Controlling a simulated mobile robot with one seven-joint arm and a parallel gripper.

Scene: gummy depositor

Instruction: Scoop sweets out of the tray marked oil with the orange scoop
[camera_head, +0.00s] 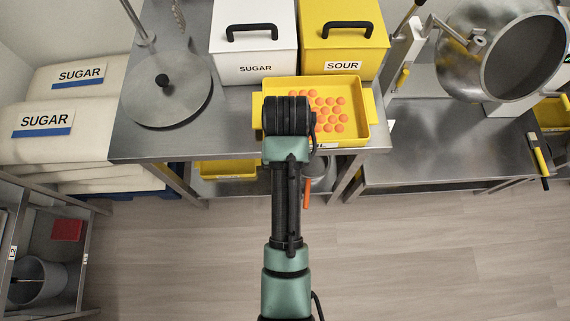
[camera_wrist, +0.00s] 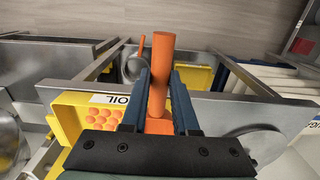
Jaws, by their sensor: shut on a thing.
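The yellow tray (camera_head: 374,110) stands on the steel table in front of the two boxes, with orange round sweets (camera_head: 330,112) in it. In the wrist view the tray (camera_wrist: 68,117) bears the OIL label (camera_wrist: 110,99), with sweets (camera_wrist: 104,124) inside, left of my gripper. My gripper (camera_wrist: 161,80) is shut on the orange scoop (camera_wrist: 160,55), its thick handle between the two dark fingers. The scoop's lower part shows only slightly and is mostly hidden by the gripper body. In the head view my wrist covers the tray's left part and hides the fingers and scoop.
A white SUGAR box (camera_head: 254,68) and a yellow SOUR box (camera_head: 343,62) stand right behind the tray. A round steel plate with a knob (camera_head: 165,98) is left. A steel drum (camera_head: 520,58) is right. Below the table edge are a pot and a thin orange handle (camera_head: 306,193).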

